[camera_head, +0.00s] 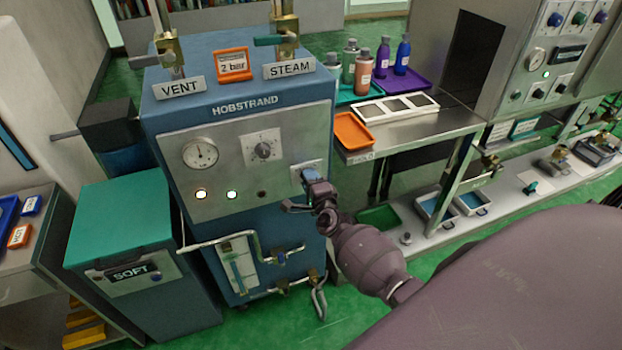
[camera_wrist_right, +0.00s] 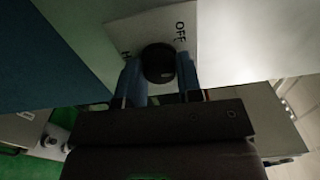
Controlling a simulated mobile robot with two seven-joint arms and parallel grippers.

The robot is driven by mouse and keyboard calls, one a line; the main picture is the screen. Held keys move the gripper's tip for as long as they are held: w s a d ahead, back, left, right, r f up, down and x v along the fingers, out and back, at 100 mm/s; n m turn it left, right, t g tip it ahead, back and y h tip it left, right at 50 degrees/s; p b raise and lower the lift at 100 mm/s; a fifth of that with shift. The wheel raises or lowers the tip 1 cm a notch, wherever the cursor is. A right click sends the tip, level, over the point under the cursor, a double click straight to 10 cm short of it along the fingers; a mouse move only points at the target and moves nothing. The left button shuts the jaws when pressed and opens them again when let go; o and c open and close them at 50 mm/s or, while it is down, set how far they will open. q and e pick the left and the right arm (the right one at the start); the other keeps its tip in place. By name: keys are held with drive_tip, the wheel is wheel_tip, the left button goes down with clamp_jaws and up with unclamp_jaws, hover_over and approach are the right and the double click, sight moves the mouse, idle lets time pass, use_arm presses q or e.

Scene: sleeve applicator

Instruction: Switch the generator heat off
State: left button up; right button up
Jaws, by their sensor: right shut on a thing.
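The blue HOBSTRAND generator (camera_head: 240,120) stands at centre left in the head view. Its grey front panel (camera_head: 225,190) has a round gauge, a dial, two lit lamps and one dark lamp. At the panel's right side is a pale switch plate (camera_head: 297,167). In the right wrist view the plate (camera_wrist_right: 188,17) reads OFF, with a partly hidden word starting with H. My right gripper (camera_head: 311,178) is at this plate, its blue fingers shut on the round black knob (camera_wrist_right: 158,63). The knob's pointer direction is unclear. My left gripper is out of view.
VENT (camera_head: 179,88) and STEAM (camera_head: 289,68) valves stand on top of the generator. Pipes with a small valve (camera_head: 279,258) run below the panel. A steel bench (camera_head: 400,135) with trays and bottles stands to the right, a green-lidded SOFT box (camera_head: 120,225) to the left.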

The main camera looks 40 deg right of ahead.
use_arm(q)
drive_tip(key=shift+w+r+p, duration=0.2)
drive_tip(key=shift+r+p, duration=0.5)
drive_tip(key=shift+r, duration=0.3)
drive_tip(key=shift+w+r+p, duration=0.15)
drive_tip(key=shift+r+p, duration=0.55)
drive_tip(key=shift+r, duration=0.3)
use_arm(e)
drive_tip(key=shift+n, duration=4.7)
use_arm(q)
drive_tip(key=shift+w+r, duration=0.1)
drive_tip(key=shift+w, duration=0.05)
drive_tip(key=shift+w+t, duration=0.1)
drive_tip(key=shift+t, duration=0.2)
use_arm(e)
drive_tip(key=o, duration=0.9)
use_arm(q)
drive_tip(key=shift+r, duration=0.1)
use_arm(e)
drive_tip(key=shift+o, duration=0.2)
drive_tip(key=shift+s, duration=0.1)
